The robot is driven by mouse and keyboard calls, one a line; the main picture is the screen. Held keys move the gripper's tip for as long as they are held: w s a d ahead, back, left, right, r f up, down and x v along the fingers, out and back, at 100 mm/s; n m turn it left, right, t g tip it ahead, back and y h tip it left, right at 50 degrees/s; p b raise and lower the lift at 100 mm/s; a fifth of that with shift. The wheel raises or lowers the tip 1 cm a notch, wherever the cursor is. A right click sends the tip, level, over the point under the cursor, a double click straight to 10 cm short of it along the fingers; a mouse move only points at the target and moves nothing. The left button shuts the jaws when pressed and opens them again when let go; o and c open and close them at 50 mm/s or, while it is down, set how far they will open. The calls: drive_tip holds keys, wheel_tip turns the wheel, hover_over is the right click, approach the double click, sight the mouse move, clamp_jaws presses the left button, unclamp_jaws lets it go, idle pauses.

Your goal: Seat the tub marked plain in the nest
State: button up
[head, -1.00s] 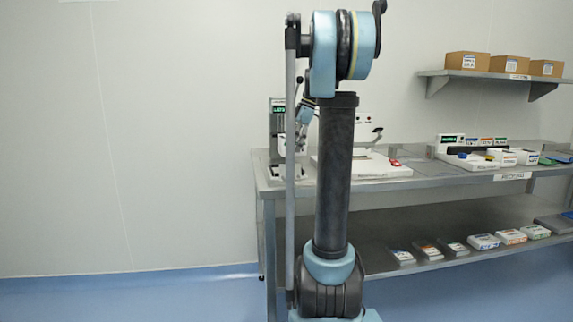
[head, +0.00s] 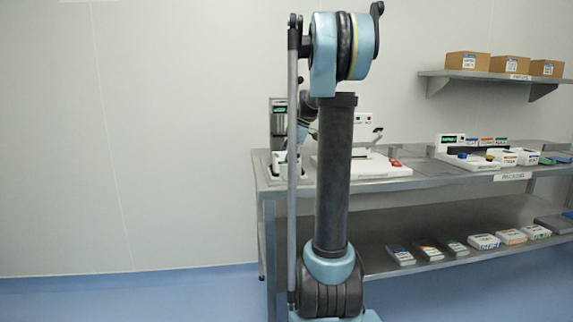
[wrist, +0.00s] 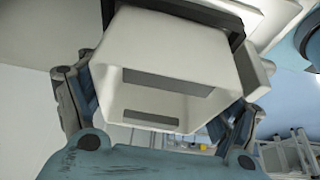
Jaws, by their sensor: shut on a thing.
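In the wrist view my gripper (wrist: 163,98) has its two fingers on opposite sides of a white tub (wrist: 182,52), shut on it. The tub has flat sloping walls and two grey bands on the side toward the camera. No wording on it can be read. A dark frame-like edge runs along its far end; I cannot tell whether the tub touches it or sits inside it. In the head view my arm column hides most of the gripper, beside the device with a green display (head: 279,107) at the bench's left end. I cannot pick out the nest with certainty.
Small white labelled tubs (head: 524,157) stand at the right. Boxed items (head: 484,241) lie on the lower shelf, and cartons (head: 468,61) on a wall shelf.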

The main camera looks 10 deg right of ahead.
drive_tip(key=o, duration=0.9)
drive_tip(key=v, duration=1.2)
drive_tip(key=shift+d, duration=0.1)
